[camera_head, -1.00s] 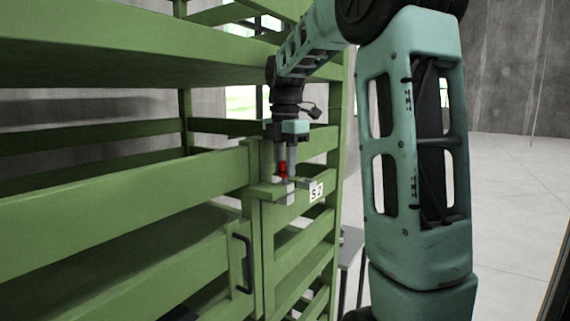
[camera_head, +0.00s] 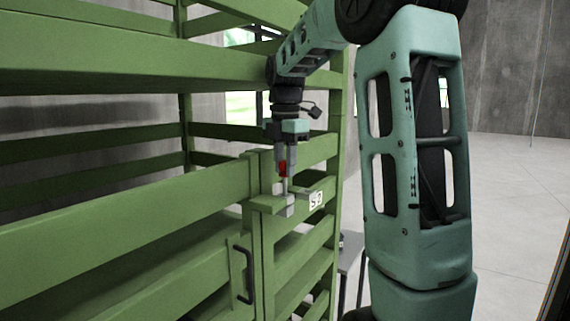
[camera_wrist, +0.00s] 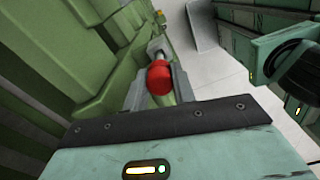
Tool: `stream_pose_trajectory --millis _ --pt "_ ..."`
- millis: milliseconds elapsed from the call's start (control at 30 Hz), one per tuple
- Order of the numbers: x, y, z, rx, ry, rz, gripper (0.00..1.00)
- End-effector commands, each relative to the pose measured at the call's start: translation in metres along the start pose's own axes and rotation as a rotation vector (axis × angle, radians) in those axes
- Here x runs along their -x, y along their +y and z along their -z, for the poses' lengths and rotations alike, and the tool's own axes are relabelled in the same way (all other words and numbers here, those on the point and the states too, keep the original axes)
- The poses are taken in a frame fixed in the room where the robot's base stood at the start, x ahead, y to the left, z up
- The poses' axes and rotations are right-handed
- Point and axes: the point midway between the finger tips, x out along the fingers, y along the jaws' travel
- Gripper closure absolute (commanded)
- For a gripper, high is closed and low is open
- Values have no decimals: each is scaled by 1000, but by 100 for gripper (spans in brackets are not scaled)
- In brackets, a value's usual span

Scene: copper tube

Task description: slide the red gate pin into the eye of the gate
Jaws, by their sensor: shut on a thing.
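My gripper (camera_head: 282,166) points straight down at the gate's edge and is shut on the red gate pin (camera_head: 283,168). The pin is upright, with its red head between the fingers and a thin grey shank below. The eye of the gate (camera_head: 290,206) is a small pale grey block on a green bracket, just under the pin. I cannot tell whether the shank's tip is inside the eye or just above it. In the wrist view the round red head (camera_wrist: 159,80) sits between the two grey fingers, hiding most of the shank.
The green slatted gate (camera_head: 120,205) with a black handle (camera_head: 243,273) fills the left. A white label (camera_head: 316,200) marked S2 is right of the eye. A grey stand (camera_head: 350,250) is behind my arm. Open floor (camera_head: 515,190) lies to the right.

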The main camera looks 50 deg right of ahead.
Motion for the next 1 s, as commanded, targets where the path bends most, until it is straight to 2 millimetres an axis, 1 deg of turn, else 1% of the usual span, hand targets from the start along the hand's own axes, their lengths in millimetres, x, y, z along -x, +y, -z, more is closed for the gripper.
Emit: stream_pose_trajectory --millis 33,600,1000 --pt "4 0 0 0 0 -1 98" --pt "26 0 0 0 0 -1 98" --pt "27 0 0 0 0 -1 98"
